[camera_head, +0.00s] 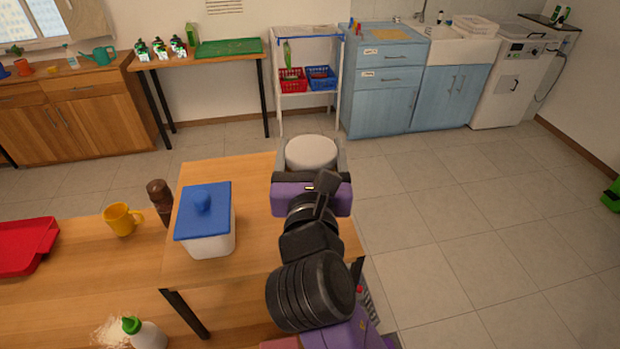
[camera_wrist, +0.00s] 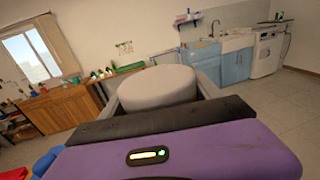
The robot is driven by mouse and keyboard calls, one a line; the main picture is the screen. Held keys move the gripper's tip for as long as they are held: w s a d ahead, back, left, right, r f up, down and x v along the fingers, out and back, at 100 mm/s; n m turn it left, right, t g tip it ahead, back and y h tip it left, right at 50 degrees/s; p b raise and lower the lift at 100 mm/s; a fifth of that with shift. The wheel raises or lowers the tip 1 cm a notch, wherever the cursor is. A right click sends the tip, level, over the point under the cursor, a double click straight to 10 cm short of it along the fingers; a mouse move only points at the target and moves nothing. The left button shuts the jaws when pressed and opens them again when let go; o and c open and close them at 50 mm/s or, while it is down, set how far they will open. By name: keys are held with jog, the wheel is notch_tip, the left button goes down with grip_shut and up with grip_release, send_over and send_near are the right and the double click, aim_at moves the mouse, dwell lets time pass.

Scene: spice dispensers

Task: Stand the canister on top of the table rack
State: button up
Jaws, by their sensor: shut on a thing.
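The canister (camera_head: 311,150) looks pale grey-white and round, seen mostly from its top. My gripper (camera_head: 311,160) is shut on it, with a grey finger on each side. In the wrist view the canister (camera_wrist: 157,86) fills the space between the fingers; its lower part is hidden behind my gripper. The table rack (camera_head: 262,255) is a raised wooden shelf on black legs, standing on the wooden table (camera_head: 75,285). My gripper and the canister appear over the rack's far right part. I cannot tell how high above it they are, or whether they touch.
A white box with a blue lid (camera_head: 207,215) stands on the rack's left part. A dark brown bottle (camera_head: 159,198), a yellow mug (camera_head: 121,219), a red tray (camera_head: 24,246) and a green-capped white bottle (camera_head: 146,332) are on the table. The rack's middle is bare.

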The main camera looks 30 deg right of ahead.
jog(key=shift+f+b, duration=0.3)
jog(key=shift+f, duration=2.7)
jog(key=shift+f, duration=0.1)
jog(key=o, duration=1.5)
jog(key=shift+f, duration=0.1)
jog(key=shift+s, duration=0.15)
jog(key=b+v, duration=0.2)
jog(key=v, duration=0.9)
jog(key=shift+s+a+r, duration=0.2)
jog(key=shift+s+r, duration=0.05)
jog(key=shift+s, duration=0.1)
